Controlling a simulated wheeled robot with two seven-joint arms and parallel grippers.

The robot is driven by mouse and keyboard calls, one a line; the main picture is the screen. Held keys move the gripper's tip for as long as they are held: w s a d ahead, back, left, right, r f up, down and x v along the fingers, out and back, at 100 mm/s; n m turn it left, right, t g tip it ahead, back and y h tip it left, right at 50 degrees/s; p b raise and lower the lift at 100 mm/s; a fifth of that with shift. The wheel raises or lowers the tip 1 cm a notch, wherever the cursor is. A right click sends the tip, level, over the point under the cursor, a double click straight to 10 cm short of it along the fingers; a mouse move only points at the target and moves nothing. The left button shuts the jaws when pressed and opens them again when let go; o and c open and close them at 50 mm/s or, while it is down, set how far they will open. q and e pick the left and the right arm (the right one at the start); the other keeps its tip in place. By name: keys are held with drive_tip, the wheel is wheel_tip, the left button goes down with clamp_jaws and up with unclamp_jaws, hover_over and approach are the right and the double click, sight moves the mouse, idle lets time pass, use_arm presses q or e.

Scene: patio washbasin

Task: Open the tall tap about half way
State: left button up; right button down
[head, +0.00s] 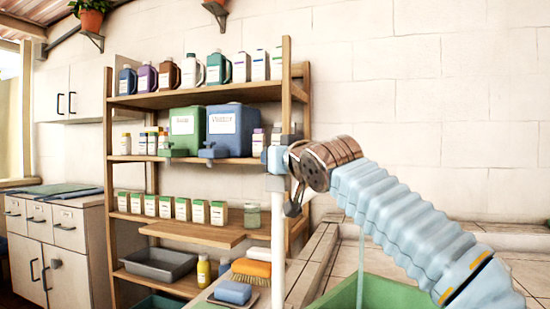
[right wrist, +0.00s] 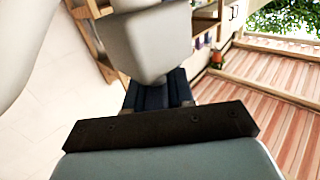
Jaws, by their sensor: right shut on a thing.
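My right arm comes in from the right in the head view, and its gripper (head: 282,157) is at the top of a white upright pipe (head: 278,240), which looks like the tall tap's post. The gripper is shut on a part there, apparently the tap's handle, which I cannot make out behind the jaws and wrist. A thin pale vertical streak (head: 361,265), which looks like running water, drops below my forearm into a green basin (head: 378,292). The tap's spout is hidden. In the right wrist view the dark jaws (right wrist: 158,92) meet a large pale grey shape. My left gripper is out of view.
A wooden shelf unit (head: 208,96) with bottles, jugs and canisters stands behind the tap. A brush (head: 252,268) and a blue sponge (head: 233,292) lie at the basin's left. A tiled ledge (head: 400,266) runs behind the basin. The upper right is bare wall.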

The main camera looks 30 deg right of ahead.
drive_tip(key=c, duration=1.1)
unclamp_jaws()
drive_tip(key=shift+o, duration=0.2)
drive_tip(key=s+a+b, duration=0.1)
drive_tip(key=s+b, duration=0.2)
drive_tip(key=s, duration=1)
drive_tip(key=shift+s+a, duration=0.25)
drive_tip(key=shift+s, duration=0.1)
drive_tip(key=shift+f, duration=0.1)
